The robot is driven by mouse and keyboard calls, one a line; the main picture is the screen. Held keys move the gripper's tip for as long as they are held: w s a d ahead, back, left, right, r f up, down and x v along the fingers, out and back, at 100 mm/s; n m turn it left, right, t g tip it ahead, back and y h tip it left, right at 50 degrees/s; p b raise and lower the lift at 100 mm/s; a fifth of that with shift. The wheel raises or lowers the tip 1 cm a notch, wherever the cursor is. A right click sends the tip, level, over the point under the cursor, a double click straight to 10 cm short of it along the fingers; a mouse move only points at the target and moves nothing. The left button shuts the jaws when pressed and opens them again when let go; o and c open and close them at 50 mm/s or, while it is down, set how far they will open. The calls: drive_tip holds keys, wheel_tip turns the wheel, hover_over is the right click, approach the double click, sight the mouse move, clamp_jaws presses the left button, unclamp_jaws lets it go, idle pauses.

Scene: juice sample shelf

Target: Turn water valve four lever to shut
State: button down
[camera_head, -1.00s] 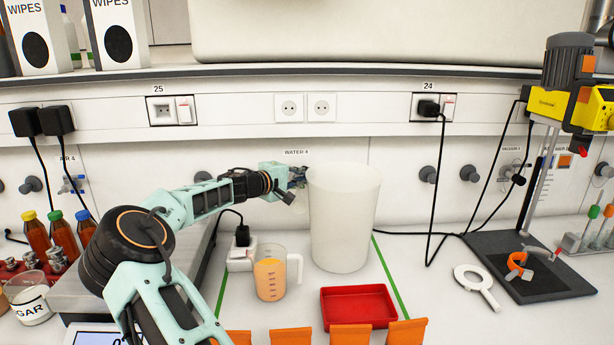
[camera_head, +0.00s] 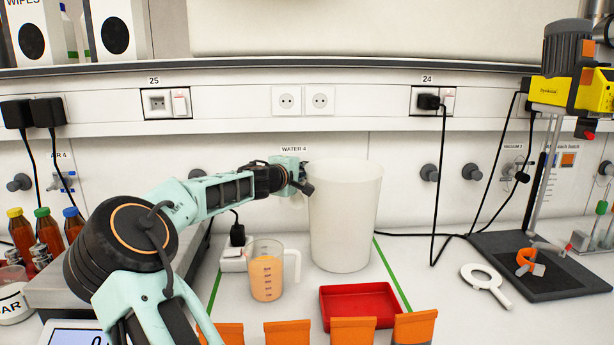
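The label "WATER 4" (camera_head: 294,149) shows on the white back panel, just above the end of my arm. The valve four lever cannot be made out; my arm's end and the tall white bin cover the place under the label. My gripper (camera_head: 303,188) is at the wall below the label, beside the bin's upper left rim. Its fingers are small, dark and partly hidden, so I cannot tell whether they are open or shut, or whether they touch the lever.
The tall white bin (camera_head: 342,215) stands close right of my gripper. A beaker of orange juice (camera_head: 267,272) stands below my arm, and a red tray (camera_head: 356,305) lies in front of the bin. Bottles (camera_head: 48,232) stand at the left. A stirrer stand (camera_head: 540,262) is at the right.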

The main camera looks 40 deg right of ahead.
drive_tip(key=shift+r, duration=0.1)
drive_tip(key=c, duration=2.1)
unclamp_jaws()
drive_tip(key=shift+a, duration=0.1)
drive_tip(key=v, duration=1.2)
drive_tip(key=shift+w, duration=0.15)
drive_tip(key=shift+c, duration=1.1)
drive_tip(key=w+m+g+p, duration=0.1)
drive_tip(key=g+p, duration=0.1)
drive_tip(key=p, duration=0.1)
drive_tip(key=w+m+g+p, duration=0.1)
drive_tip(key=w+g+p, duration=0.1)
drive_tip(key=p, duration=0.1)
drive_tip(key=w+m+g+h+p, duration=0.1)
drive_tip(key=g+p, duration=0.1)
drive_tip(key=p, duration=0.1)
drive_tip(key=shift+w+d+m, duration=0.3)
drive_tip(key=shift+w+m, duration=0.05)
drive_tip(key=shift+m, duration=0.05)
